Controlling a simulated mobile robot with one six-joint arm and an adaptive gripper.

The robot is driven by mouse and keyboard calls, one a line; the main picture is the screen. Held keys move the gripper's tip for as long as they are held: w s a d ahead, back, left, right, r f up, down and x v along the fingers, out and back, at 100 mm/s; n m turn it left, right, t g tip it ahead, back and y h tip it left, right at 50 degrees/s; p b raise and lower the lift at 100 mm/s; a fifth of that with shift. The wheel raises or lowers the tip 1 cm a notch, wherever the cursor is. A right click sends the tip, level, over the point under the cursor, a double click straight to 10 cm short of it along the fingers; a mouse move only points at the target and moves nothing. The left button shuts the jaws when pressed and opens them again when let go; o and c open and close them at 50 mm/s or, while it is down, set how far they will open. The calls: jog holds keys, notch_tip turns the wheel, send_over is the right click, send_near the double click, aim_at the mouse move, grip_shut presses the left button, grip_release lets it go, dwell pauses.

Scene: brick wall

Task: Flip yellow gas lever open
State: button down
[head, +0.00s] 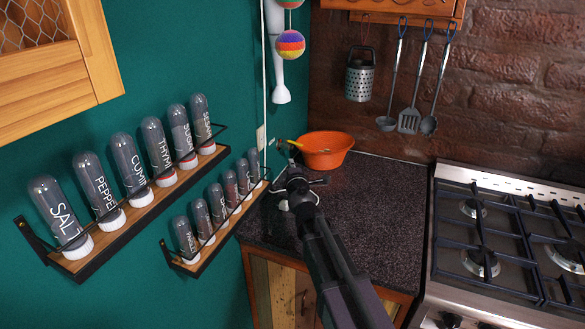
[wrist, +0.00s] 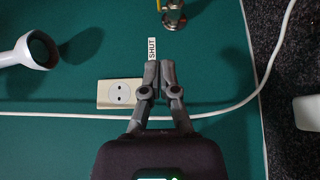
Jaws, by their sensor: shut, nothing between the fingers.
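The yellow gas lever (head: 291,142) shows as a small yellow strip by the teal wall, at the left of the orange bowl. In the wrist view a brass valve body (wrist: 173,15) is at the top edge, with only a sliver of yellow (wrist: 159,5) beside it; the rest of the lever is cut off. A white label reading SHUT (wrist: 152,49) is on the wall below the valve. My gripper (wrist: 160,72) is shut and empty, its fingertips just below the valve in that picture and apart from it. In the head view my gripper (head: 290,165) is near the wall, below the lever.
A wall socket (wrist: 119,93) and a white cable (wrist: 215,111) are by my fingers. An orange bowl (head: 328,158) stands on the dark counter (head: 385,205), right of my gripper. Spice racks (head: 140,205) are at the left, a stove (head: 500,245) at the right.

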send_near(293, 143)
jog(key=w+a, duration=0.3)
jog(key=shift+w+d+f, duration=0.1)
jog(key=shift+w+d, duration=0.3)
jog(key=shift+w, duration=0.4)
jog(key=shift+w+d+f, duration=0.1)
jog(key=shift+w+d, duration=0.3)
jog(key=shift+w, duration=0.4)
